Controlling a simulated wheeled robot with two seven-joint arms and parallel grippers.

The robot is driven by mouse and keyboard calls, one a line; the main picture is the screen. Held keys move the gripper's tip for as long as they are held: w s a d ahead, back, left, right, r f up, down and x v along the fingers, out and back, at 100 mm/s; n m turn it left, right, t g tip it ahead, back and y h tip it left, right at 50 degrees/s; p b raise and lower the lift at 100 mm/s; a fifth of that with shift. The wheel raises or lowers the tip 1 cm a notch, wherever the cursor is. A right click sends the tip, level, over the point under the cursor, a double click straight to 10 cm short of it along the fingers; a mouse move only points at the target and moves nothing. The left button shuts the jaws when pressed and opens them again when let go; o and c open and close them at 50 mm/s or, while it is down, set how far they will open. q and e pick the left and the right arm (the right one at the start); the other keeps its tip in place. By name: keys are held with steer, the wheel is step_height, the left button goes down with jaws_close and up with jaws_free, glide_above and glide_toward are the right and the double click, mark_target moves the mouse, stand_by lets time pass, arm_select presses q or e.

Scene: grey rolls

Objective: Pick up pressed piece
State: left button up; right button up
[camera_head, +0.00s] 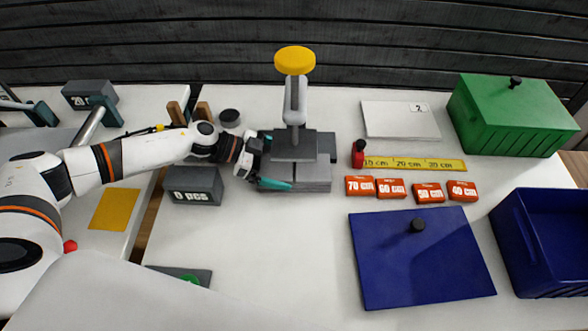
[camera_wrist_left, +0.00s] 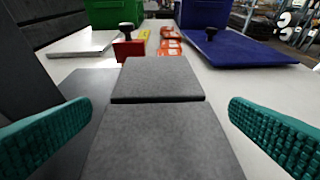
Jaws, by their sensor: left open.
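A press with a yellow knob (camera_head: 295,60) and a light grey lever stands on the table, with grey flat blocks at its foot. In the left wrist view a grey slab (camera_wrist_left: 160,140) lies between my fingers, with another grey slab (camera_wrist_left: 157,80) just beyond it. I cannot tell which of them is the pressed piece. My left gripper (camera_wrist_left: 162,130) is open, with one teal finger on each side of the near slab and a gap on both sides. In the head view its fingers reach the left side of the press foot (camera_head: 305,185). My right gripper is not in view.
A grey block marked "0 pcs" (camera_head: 193,185) stands left of the press. Red distance blocks (camera_head: 392,189), a yellow ruler (camera_head: 425,164) and a red stamp-like piece (camera_head: 358,153) are to the right. A blue lid (camera_head: 420,265), blue bin (camera_head: 545,245) and green box (camera_head: 512,115) lie farther right. The front middle table is clear.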

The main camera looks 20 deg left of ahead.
arm_select(q)
steer(key=shift+x, duration=1.15)
steer(key=shift+a, duration=0.1)
steer(key=c, duration=0.9)
steer(key=shift+c, duration=0.5)
steer(key=shift+r, duration=0.15)
